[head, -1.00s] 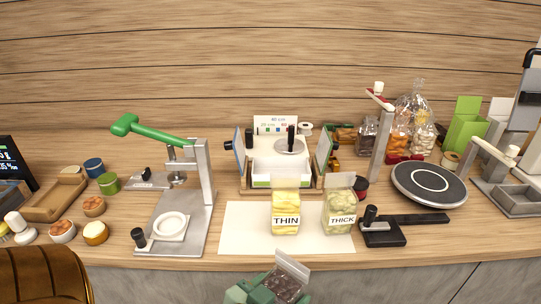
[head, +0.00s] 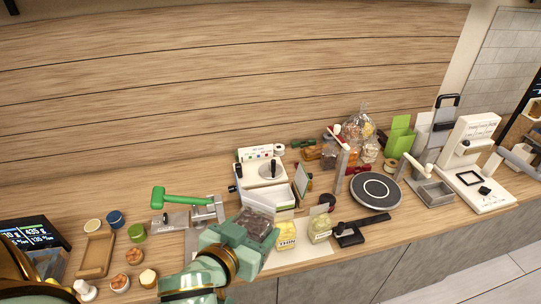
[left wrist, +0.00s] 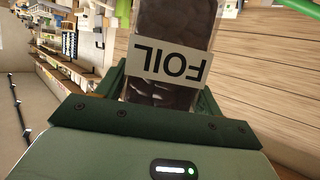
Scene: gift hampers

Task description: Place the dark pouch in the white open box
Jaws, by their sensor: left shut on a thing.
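The dark pouch (head: 256,222) has a clear top and is held by my left gripper (head: 243,234). In the left wrist view the pouch (left wrist: 165,93) carries a white label reading FOIL, upside down in that picture. My left gripper is shut on its lower end. The white open box (head: 285,208) stands on the counter in the middle, just behind and to the right of the pouch in the head view. The pouch and gripper hide part of its front left. The pouch appears apart from the box, held in front of it. My right gripper is not in view.
A yellow pouch marked THIN (head: 286,235) and a pale green pouch (head: 320,228) stand in front of the box. A green-handled press (head: 180,200) is at left. A round dark plate (head: 376,190) and a black-handled tool (head: 350,237) lie at right.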

